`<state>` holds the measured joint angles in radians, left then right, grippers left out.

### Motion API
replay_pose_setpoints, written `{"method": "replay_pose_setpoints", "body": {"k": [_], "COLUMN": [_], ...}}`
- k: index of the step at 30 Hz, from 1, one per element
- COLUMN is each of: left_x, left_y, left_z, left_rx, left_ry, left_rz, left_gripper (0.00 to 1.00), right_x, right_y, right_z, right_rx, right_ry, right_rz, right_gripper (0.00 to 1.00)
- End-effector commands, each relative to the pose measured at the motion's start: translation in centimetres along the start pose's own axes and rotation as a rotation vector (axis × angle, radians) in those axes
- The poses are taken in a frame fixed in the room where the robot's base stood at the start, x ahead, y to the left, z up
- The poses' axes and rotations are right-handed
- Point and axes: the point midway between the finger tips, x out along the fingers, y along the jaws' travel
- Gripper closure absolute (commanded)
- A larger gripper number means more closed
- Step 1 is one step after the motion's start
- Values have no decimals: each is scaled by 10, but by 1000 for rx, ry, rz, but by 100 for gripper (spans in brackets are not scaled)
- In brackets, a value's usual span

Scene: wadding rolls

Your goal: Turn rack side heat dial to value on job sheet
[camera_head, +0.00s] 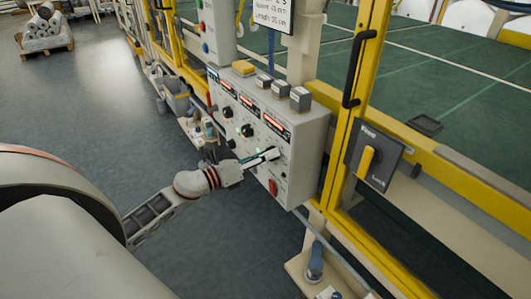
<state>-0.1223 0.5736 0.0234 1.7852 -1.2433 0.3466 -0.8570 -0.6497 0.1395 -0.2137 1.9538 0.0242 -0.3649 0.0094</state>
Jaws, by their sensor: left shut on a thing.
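A grey control box (310,150) on the yellow frame carries a row of dials under lit red displays. One black dial (227,112) is at the far end and another dial (247,130) is in the middle. My left gripper (272,154) reaches in from the left and is shut at the near end of the row, on a dial that its fingers mostly hide. The display (277,122) above it is too small to read. A job sheet sign (272,12) hangs above, cut off by the top edge; its heat value cannot be read. My right gripper is out of view.
A red switch (272,187) sits just below my gripper. Small grey blocks (300,98) and a yellow one (244,68) stand on the box. A black panel with a yellow rotary handle (367,161) is on the frame at right. The floor at left is open.

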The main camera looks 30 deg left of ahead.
Motion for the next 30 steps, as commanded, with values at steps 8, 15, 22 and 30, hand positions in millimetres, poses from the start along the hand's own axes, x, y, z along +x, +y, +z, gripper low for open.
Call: {"method": "replay_pose_setpoints", "body": {"k": [8, 15, 22, 30], "left_x": [0, 0, 0, 0], "left_y": [0, 1, 1, 0], "left_z": [2, 1, 1, 1], "left_rx": [-56, -61, -60, -60], "left_ry": [-2, -2, -2, -1], "left_rz": [0, 0, 1, 0], "left_gripper": [90, 90, 53, 51], "right_x": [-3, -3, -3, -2], "right_y": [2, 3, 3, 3], "right_z": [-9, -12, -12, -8], "right_rx": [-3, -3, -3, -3], "right_ry": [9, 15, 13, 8], "right_rz": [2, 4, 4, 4], "right_gripper": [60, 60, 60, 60]}}
